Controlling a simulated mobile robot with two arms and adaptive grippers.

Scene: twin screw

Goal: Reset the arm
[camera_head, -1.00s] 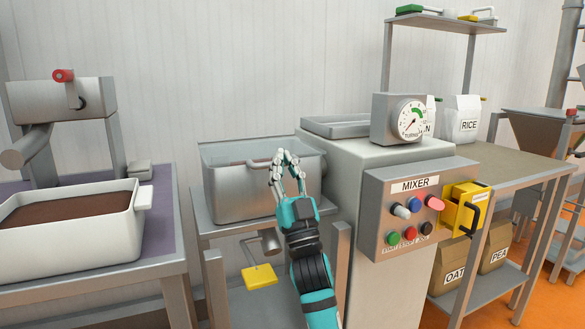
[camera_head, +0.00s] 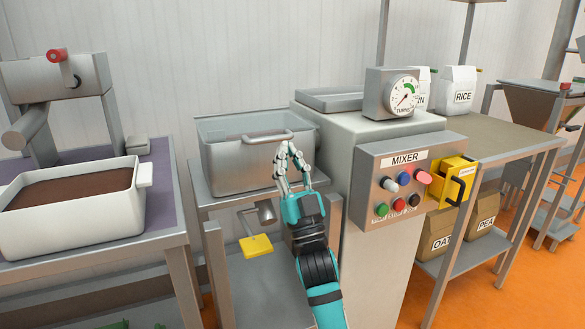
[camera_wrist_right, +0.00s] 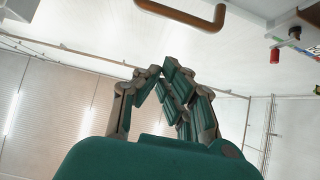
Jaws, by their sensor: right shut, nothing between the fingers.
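My right gripper (camera_head: 287,160) is teal and grey. It is shut and empty, with its fingertips drawn together and pointing up in the head view. It stands in front of the grey metal mixer vat (camera_head: 225,148), just below the vat's bar handle (camera_head: 262,138). In the right wrist view the shut fingers (camera_wrist_right: 160,75) hold nothing, and the handle (camera_wrist_right: 190,14) shows above them, apart from them. My left gripper is not in the head view.
The mixer panel (camera_head: 406,176) with coloured buttons and a yellow handled box (camera_head: 452,182) stands to the right. A white tray of brown material (camera_head: 70,205) sits on the left table. A yellow pedal-like plate (camera_head: 256,245) hangs below the vat. Wooden-top table (camera_head: 495,138) is farther right.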

